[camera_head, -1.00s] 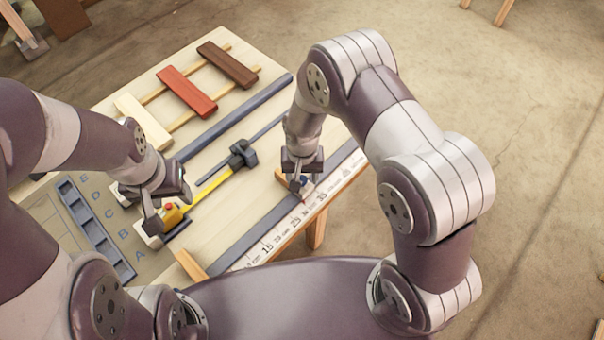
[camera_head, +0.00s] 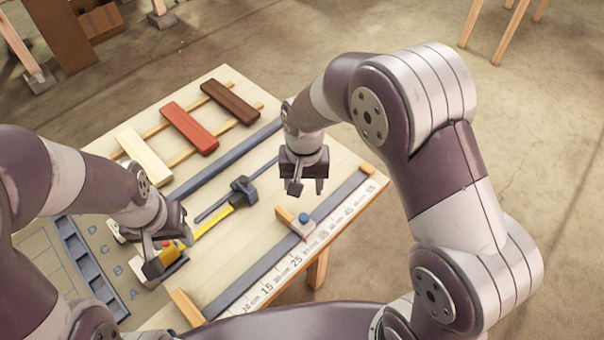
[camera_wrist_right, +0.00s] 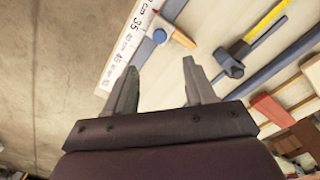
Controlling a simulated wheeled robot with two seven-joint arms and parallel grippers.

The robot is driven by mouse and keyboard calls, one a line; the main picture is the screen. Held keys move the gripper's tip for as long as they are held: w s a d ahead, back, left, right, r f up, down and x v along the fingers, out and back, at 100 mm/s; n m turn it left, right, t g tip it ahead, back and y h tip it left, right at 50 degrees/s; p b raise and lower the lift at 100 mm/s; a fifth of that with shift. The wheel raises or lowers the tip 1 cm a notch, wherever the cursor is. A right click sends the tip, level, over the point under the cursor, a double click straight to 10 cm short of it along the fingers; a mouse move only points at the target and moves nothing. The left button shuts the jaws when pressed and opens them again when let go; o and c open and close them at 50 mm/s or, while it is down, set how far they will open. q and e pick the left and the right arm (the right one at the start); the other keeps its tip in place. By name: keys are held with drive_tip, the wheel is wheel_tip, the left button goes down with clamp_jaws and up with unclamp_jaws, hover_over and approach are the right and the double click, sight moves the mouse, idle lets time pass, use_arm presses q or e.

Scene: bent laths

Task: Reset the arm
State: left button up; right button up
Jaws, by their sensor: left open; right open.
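My right gripper (camera_head: 306,186) is open and empty above the wooden table, behind the sliding stop with the blue knob (camera_head: 304,217) on the ruler. In the right wrist view my right gripper (camera_wrist_right: 163,82) shows two spread fingers with nothing between them. The blue knob (camera_wrist_right: 160,36) lies beyond the fingers there. My left gripper (camera_head: 160,256) is open at the table's left side, close to the yellow tape measure's red-buttoned end (camera_head: 170,248). Whether its fingers touch that end I cannot tell.
A dark clamp (camera_head: 243,190) sits on the table near the middle. White, red (camera_head: 190,128) and brown laths lie on rails at the back. A grey lettered tray (camera_head: 85,265) is at the left. The ruler (camera_head: 335,232) runs along the front edge.

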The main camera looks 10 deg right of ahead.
drive_tip(key=s+d+r+n+t, duration=0.1)
drive_tip(key=s+d+r, duration=0.3)
drive_tip(key=s+d, duration=0.6)
drive_tip(key=shift+s+d+r+n, duration=0.15)
drive_tip(key=shift+n, duration=0.35)
drive_tip(key=shift+s, duration=0.15)
